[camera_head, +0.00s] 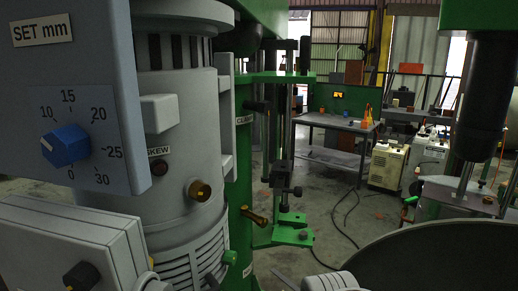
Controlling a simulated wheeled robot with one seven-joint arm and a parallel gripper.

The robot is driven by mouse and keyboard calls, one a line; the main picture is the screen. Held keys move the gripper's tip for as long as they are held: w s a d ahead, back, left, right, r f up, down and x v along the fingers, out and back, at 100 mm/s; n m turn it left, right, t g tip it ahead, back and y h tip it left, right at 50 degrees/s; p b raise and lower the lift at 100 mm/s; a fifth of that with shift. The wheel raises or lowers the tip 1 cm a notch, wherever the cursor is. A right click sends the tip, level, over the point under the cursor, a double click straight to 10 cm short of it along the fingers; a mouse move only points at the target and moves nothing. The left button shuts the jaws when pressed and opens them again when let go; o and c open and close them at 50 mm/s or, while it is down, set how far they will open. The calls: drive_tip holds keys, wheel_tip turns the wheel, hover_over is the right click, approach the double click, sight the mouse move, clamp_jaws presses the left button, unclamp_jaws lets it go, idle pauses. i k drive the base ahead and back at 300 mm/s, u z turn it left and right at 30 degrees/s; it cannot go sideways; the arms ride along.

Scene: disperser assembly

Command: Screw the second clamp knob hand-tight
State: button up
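A black knob (257,105) sits on the green column (241,165), just above a label that starts "CLA", the rest of it cut off from view. I cannot tell whether it is the second clamp knob or how tight it is. A brass-coloured lever (254,216) sticks out lower on the same column. A brass knob (200,190) is on the grey motor housing (185,130). A black clamp-like fitting (284,180) stands on a green bracket behind. My gripper's fingers do not show.
A grey panel (95,35) marked "SET mm" with a blue dial (65,146) fills the left. A grey box (75,240) is below it. A large dark rounded shape (440,252) fills the lower right. A workbench (340,124) stands behind open floor with a cable.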

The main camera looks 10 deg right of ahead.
sight(264, 108)
drive_tip(key=u, duration=2.85)
drive_tip(key=k, duration=0.95)
drive_tip(key=z, duration=1.5)
drive_tip(key=i, duration=0.45)
drive_tip(key=u, duration=0.1)
